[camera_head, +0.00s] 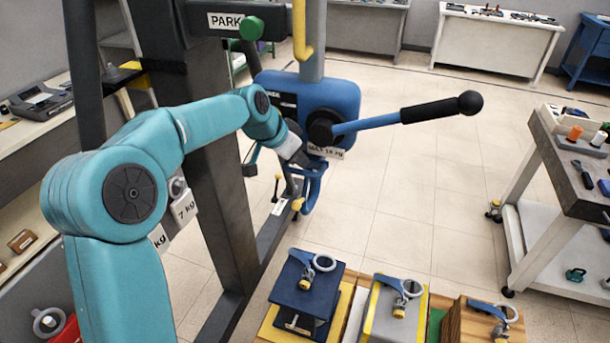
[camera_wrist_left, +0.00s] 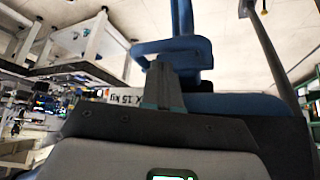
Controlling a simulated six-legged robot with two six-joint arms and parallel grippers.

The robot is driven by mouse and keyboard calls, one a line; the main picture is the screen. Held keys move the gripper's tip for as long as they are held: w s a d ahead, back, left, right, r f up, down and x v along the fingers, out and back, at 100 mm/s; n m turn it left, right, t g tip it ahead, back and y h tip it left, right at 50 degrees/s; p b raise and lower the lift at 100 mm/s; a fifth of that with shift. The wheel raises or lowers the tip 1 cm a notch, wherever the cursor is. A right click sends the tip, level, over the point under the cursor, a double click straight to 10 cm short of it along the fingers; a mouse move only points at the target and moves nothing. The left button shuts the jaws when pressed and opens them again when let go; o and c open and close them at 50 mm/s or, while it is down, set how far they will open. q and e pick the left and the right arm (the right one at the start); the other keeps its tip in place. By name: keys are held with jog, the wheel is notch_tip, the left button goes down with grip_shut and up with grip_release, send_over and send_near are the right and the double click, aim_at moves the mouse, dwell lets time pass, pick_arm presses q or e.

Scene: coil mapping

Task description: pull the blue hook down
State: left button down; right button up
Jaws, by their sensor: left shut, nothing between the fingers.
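The blue hook (camera_head: 312,190) hangs under the blue hoist body (camera_head: 345,97), below its white weight label. My left gripper (camera_head: 302,160) is at the upper part of the hook, just under the hoist body. In the left wrist view its shut fingers (camera_wrist_left: 163,85) overlap the blue hook (camera_wrist_left: 172,46), with nothing between them. I cannot tell whether the fingers touch the hook or sit inside its loop. My right gripper is in neither view.
The hoist's lever (camera_head: 400,115) sticks out to the right. A dark post (camera_head: 225,170) stands left of the hoist. Below are a dark blue block (camera_head: 300,305), a grey-and-yellow block (camera_head: 385,315) and a wooden block (camera_head: 465,325). A workbench (camera_head: 545,150) stands right; the floor between is clear.

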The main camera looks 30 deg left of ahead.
aim_at(298, 205)
pick_arm(q)
jog(key=shift+f+b, duration=5.7)
jog(key=shift+f, duration=1)
jog(key=shift+r, duration=0.2)
jog(key=shift+s+d+r, duration=0.2)
jog(key=shift+s+r, duration=0.5)
jog(key=shift+s, duration=0.15)
jog(key=shift+s+d+r, duration=0.2)
jog(key=shift+s+r, duration=0.45)
jog(key=shift+s, duration=0.2)
jog(key=shift+s+d+r, duration=0.2)
jog(key=shift+s+r, duration=0.5)
jog(key=shift+s, duration=0.15)
jog(key=shift+w, duration=0.15)
